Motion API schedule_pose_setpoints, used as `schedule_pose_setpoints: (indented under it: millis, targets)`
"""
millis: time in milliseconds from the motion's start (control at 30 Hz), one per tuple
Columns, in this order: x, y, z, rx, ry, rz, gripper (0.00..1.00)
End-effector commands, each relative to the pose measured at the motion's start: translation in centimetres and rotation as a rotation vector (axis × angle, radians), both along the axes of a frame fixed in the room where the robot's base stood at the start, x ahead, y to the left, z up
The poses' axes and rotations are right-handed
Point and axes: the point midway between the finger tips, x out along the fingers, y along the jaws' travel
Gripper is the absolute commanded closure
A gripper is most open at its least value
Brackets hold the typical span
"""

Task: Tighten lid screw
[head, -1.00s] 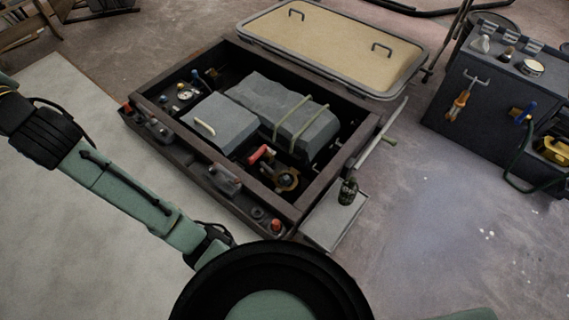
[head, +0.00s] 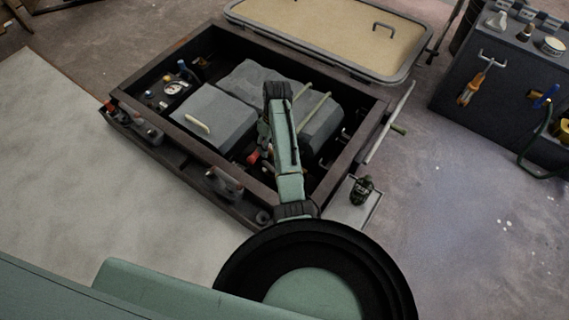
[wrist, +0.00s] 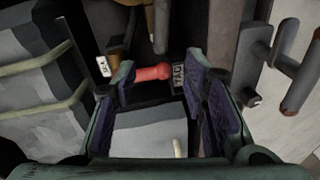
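My gripper (wrist: 160,70) is open in the wrist view, with a purple-padded finger on each side. A red cylindrical handle (wrist: 152,73) shows between the fingertips, with no clear grip on it; it also shows beside my arm in the head view (head: 253,157). A grey lidded box (wrist: 150,138) with a pale handle shows between the fingers lower down; in the head view the box (head: 213,115) lies in the dark open frame. A large beige lid panel (head: 325,28) lies behind the frame. I cannot make out a lid screw. A screwdriver with an orange handle (head: 470,88) hangs at the right.
The dark frame (head: 365,135) has raised walls around the gripper. A strapped grey block (head: 318,122) sits inside it. A small dark item (head: 362,188) stands on a side plate. A dark tool cabinet (head: 485,110) stands right.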

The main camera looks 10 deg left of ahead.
Motion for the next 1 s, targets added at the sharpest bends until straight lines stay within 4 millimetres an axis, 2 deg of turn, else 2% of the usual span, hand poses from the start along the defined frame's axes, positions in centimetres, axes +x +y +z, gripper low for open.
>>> schedule_pose_setpoints:
  millis: [33, 167, 267, 700, 833, 1000]
  targets:
    - [-0.7, -0.8, -0.9, -0.012, 0.038, 0.000, 0.60]
    - [-1.6, -1.7, -1.9, -0.025, 0.084, 0.003, 0.60]
    - [-1.9, -1.7, -2.8, -0.027, 0.088, 0.004, 0.60]
    - [-3.1, -0.9, -10.4, -0.027, 0.085, 0.004, 0.60]
    - [-3.3, -0.7, -11.6, -0.026, 0.083, 0.003, 0.60]
    - [-3.4, -0.7, -12.1, -0.026, 0.082, 0.003, 0.60]
